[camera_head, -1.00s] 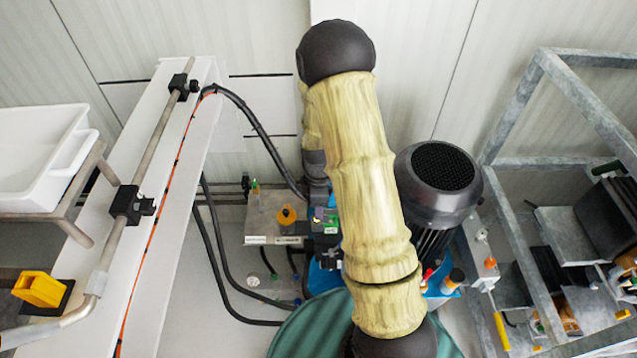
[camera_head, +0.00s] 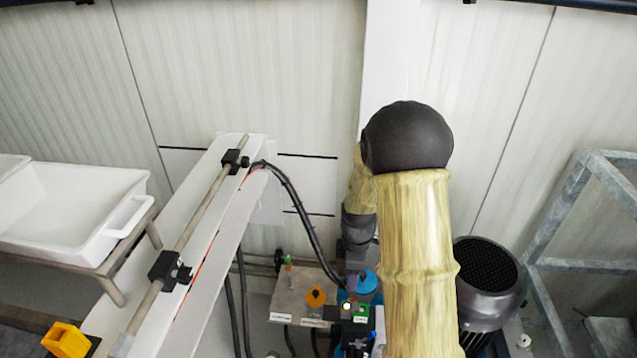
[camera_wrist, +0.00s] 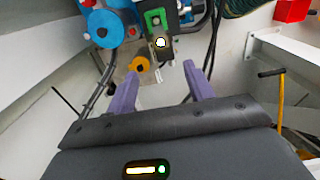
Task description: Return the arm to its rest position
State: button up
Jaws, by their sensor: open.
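My arm, with yellowish sleeved links and a dark elbow, rises on the right of the head view and bends down behind the elbow. In the wrist view my gripper (camera_wrist: 157,88) has two purple fingers standing well apart, with nothing between them. Beyond the fingertips is a pump panel with an orange-yellow knob (camera_wrist: 139,64), a green block with a lit light (camera_wrist: 157,24) and a blue round part (camera_wrist: 104,24). The orange knob also shows in the head view (camera_head: 316,297). The fingers appear apart from the panel.
A dark motor (camera_head: 487,281) stands right of my arm, beside a grey metal frame (camera_head: 560,215). A white beam with a pipe (camera_head: 200,215) runs along the left. A white tray (camera_head: 70,205) and a yellow block (camera_head: 66,340) lie further left. The wall is behind.

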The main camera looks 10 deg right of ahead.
jog(key=s+a+r+m+t+p, duration=0.1)
jog(key=s+r+m+p, duration=0.4)
jog(key=r, duration=0.5)
jog(key=s+a+r+m+t+p, duration=0.1)
jog(key=s+a+r+m+p, duration=0.1)
jog(key=s+r+m+p, duration=0.3)
jog(key=s+r+m, duration=0.3)
jog(key=r+m, duration=0.1)
jog(key=r, duration=0.2)
jog(key=shift+a+r+t, duration=0.15)
jog(key=shift+a+t, duration=0.15)
jog(key=shift+a, duration=0.1)
dwell(2.1)
